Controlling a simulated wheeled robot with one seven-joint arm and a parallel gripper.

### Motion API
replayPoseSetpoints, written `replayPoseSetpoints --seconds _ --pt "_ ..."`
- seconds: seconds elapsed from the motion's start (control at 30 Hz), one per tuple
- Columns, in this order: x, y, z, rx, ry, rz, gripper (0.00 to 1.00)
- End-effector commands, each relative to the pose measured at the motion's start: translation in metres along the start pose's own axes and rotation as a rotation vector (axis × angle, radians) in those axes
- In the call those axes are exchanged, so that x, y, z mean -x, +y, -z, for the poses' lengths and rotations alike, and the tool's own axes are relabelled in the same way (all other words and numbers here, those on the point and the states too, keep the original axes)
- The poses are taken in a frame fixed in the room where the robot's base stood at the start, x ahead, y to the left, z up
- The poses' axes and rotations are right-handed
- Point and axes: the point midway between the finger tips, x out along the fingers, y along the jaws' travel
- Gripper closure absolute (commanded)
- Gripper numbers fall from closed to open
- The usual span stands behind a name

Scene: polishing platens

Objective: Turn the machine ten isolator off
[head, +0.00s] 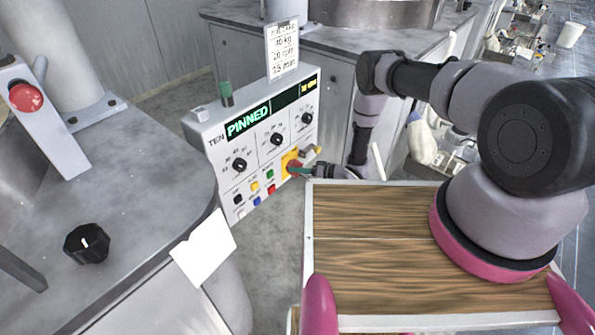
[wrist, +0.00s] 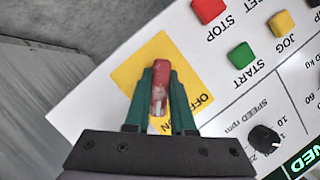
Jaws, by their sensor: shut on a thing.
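The machine labelled TEN is a white control box (head: 215,140) with a display reading PINNED. Its isolator is a red handle (wrist: 160,82) on a yellow plate (wrist: 128,72), at the lower right of the panel face; the yellow plate also shows in the head view (head: 287,158). In the wrist view the handle lies upright in the picture, its lower end towards the ON label (wrist: 165,127); the OFF label (wrist: 203,98) is to its right. My gripper (wrist: 161,74) has its green fingers shut on the handle, one on each side. In the head view my gripper (head: 300,168) partly hides the handle.
Green START (wrist: 241,55), red STOP (wrist: 208,10) and yellow JOG (wrist: 281,23) buttons sit close to the isolator. Black knobs (head: 277,139) are above them. A grey bench with a red emergency button (head: 26,97) stands at left. My wood-topped deck is below right.

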Motion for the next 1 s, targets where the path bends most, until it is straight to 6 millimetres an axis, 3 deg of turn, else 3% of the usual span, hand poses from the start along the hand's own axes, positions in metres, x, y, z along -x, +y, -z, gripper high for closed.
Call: replayPoseSetpoints --seconds 0.37,1.0 --pt "0.0006 0.0004 0.0008 0.201 0.001 -0.086 1.00" --pt "0.0006 0.0019 0.0007 0.760 0.000 -0.318 1.00"
